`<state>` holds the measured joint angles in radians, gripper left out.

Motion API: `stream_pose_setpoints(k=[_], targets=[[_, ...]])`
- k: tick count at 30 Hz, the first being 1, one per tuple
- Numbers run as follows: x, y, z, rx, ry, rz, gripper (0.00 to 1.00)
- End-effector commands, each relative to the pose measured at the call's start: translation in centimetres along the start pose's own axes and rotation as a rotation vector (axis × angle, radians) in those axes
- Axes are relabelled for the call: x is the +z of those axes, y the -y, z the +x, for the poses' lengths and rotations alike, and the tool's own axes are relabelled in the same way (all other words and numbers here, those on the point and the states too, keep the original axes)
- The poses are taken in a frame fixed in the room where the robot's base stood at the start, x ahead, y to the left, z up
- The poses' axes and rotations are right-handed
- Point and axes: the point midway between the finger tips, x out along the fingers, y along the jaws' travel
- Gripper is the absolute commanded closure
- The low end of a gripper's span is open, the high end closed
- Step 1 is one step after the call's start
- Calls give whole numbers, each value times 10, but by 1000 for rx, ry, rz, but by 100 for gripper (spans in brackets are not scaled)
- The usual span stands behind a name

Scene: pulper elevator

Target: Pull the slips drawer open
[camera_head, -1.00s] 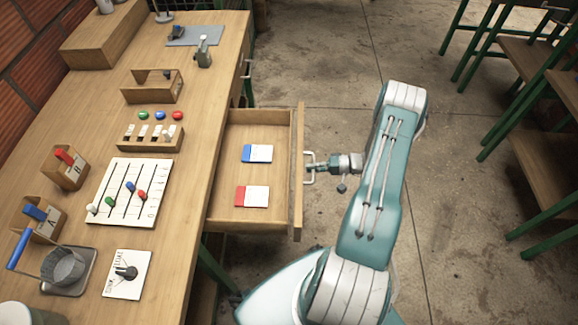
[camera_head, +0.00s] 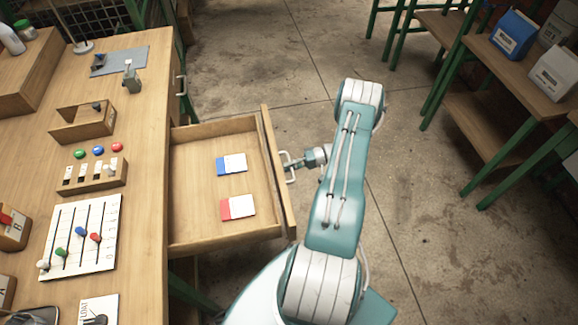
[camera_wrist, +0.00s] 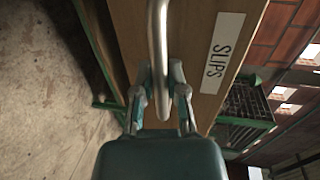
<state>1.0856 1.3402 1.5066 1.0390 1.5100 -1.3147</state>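The slips drawer (camera_head: 190,244) stands well out of the wooden bench, its inside in view. Its front panel (camera_head: 279,185) bears a metal bar handle (camera_head: 291,180). In the wrist view, the front panel carries a white SLIPS label (camera_wrist: 221,52) beside the handle (camera_wrist: 158,35). My gripper (camera_head: 289,163) is at the handle on the drawer's outer side. In the wrist view, the fingers of my gripper (camera_wrist: 160,75) lie close on both sides of the bar and appear shut on it.
A blue-and-white slip (camera_head: 232,163) and a red-and-white slip (camera_head: 238,207) lie in the drawer. The bench top (camera_head: 140,170) holds a slider board (camera_head: 85,215) and a knob rack (camera_head: 95,175). Open concrete floor (camera_head: 410,200) lies right of my arm; green-legged shelves (camera_head: 500,120) stand beyond.

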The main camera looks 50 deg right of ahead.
Motion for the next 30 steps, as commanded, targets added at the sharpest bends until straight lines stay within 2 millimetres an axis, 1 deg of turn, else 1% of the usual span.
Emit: stream_pose_setpoints(k=[1, 2, 12, 16, 20, 27, 30], targets=[[3, -4, 2, 5, 3, 7, 62], [3, -4, 2, 4, 3, 7, 49], [1, -1, 1, 2, 1, 2, 49], [0, -1, -7, 1, -2, 0, 49], [0, -2, -30, 3, -4, 0, 49], [0, -3, -80, 2, -3, 1, 49], [0, -3, -98, 3, -2, 2, 49]])
